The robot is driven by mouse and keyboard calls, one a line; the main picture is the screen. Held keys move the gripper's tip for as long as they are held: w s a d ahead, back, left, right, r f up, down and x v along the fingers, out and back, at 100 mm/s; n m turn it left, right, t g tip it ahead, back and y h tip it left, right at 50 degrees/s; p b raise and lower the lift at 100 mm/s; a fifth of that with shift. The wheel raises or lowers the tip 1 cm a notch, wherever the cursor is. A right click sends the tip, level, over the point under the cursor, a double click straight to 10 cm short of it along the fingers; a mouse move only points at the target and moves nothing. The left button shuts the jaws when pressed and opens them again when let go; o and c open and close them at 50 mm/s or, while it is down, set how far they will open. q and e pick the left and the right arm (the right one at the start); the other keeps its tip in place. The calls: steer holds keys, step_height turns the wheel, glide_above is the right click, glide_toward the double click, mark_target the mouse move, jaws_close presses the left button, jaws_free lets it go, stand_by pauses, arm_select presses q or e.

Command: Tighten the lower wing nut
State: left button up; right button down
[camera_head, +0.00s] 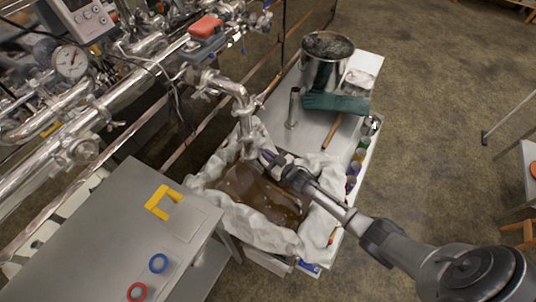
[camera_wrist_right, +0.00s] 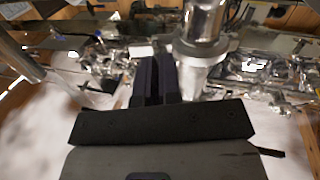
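A shiny metal pipe (camera_head: 243,100) bends down from the pipework and ends in a clamped joint (camera_head: 249,149) over a cloth-lined tub of dark syrup (camera_head: 262,195). The lower wing nut is too small to make out at that joint. My right gripper (camera_head: 267,157) is just right of the joint, above the tub. In the right wrist view its dark fingers (camera_wrist_right: 158,76) stand close together, just left of the pipe (camera_wrist_right: 203,50). Whether anything is between the fingertips cannot be seen. My left gripper is not in view.
A metal pot (camera_head: 326,62), a green cloth (camera_head: 336,104) and several small bottles (camera_head: 356,165) are on the bench behind and right of the tub. Dense pipework with a gauge (camera_head: 71,61) fills the upper left.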

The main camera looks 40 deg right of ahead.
steer(key=shift+m, duration=0.3)
stand_by(0.4)
steer(key=c, duration=1.3)
jaws_free()
steer(key=s+d+p, duration=0.1)
steer(key=s+p, duration=0.1)
steer(key=s, duration=1.1)
steer(key=shift+s+d, duration=0.25)
steer(key=shift+s, duration=0.15)
